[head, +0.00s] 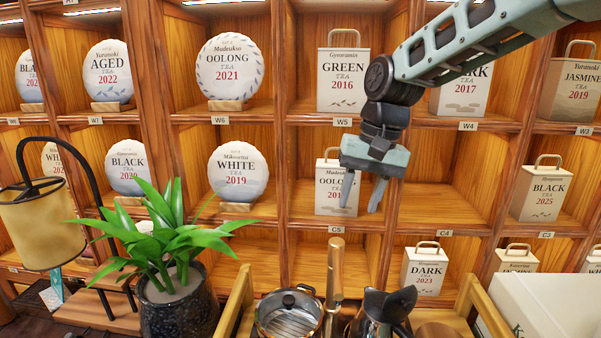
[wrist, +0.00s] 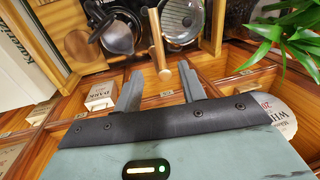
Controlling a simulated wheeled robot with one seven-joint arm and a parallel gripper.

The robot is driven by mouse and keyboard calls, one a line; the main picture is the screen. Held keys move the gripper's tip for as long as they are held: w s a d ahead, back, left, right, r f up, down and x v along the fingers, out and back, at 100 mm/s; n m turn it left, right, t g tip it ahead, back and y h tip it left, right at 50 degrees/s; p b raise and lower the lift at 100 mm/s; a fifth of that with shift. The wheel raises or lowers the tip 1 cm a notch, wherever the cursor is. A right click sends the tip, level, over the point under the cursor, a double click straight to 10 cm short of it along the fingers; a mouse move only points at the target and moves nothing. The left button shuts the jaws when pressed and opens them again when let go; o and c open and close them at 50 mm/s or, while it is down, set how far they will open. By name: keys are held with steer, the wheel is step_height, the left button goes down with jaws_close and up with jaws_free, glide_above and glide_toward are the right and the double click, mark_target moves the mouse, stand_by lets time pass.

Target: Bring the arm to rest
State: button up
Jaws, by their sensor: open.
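My gripper (head: 362,194) hangs from my arm at the upper right of the head view, in front of the wooden tea shelf (head: 420,128). Its two fingers point down and are apart, with nothing between them. In the head view they overlap the right part of a white Oolong box (head: 331,178) in the cubby above label C5. In the wrist view my gripper (wrist: 160,88) shows both fingers spread and empty.
Tea cakes such as the White 2019 cake (head: 238,172) and boxes such as the Green 2016 box (head: 342,80) fill several cubbies. Below stand a potted plant (head: 178,310), a glass-lidded pot (head: 289,312), an upright wooden handle (head: 335,275) and a dark kettle (head: 381,315).

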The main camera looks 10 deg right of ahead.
steer(key=s+a+f+n, duration=0.1)
steer(key=s+f+n, duration=0.2)
steer(key=s, duration=0.6)
steer(key=s+f+n+h, duration=0.1)
steer(key=s+f+n, duration=0.2)
steer(key=s, duration=0.6)
steer(key=s+a+f+n, duration=0.1)
steer(key=s+f+n, duration=0.2)
steer(key=s, duration=0.7)
steer(key=shift+a+f+h, duration=0.3)
steer(key=shift+f, duration=0.15)
